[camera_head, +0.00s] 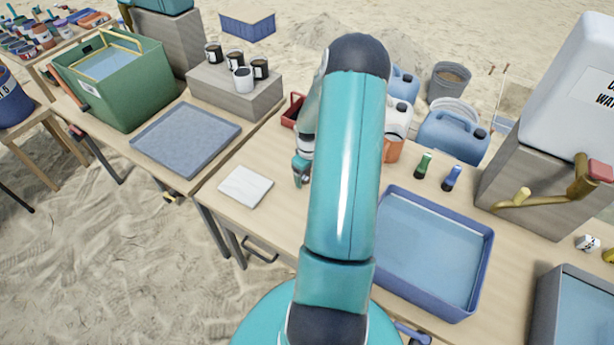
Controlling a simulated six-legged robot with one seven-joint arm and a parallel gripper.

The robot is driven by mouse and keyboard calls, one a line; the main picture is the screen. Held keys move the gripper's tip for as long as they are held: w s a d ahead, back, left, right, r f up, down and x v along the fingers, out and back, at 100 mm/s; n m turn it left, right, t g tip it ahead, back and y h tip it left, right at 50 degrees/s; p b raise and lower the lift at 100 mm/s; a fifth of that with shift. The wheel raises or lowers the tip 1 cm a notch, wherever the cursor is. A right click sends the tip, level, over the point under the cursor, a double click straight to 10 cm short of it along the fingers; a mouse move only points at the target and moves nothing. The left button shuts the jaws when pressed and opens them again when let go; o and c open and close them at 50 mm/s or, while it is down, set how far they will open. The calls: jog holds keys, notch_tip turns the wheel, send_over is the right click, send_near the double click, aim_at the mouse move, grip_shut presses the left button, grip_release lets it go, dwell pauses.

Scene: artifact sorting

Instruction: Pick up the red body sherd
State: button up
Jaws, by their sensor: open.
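I cannot make out the red body sherd in the head view; my own teal arm covers much of the middle of the table and may hide it. My gripper (301,178) shows small at the left side of the arm, pointing down over the wooden table (225,215). It is open, and I see nothing held in it.
A blue water tray (487,262) lies right of my arm, with green (423,165) and blue (452,178) bottles behind it. A brass tap (530,200) juts out at right. A blue-grey tray (187,140) and green crate (118,85) are at left.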

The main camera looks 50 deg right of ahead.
jog(key=c, duration=1.1)
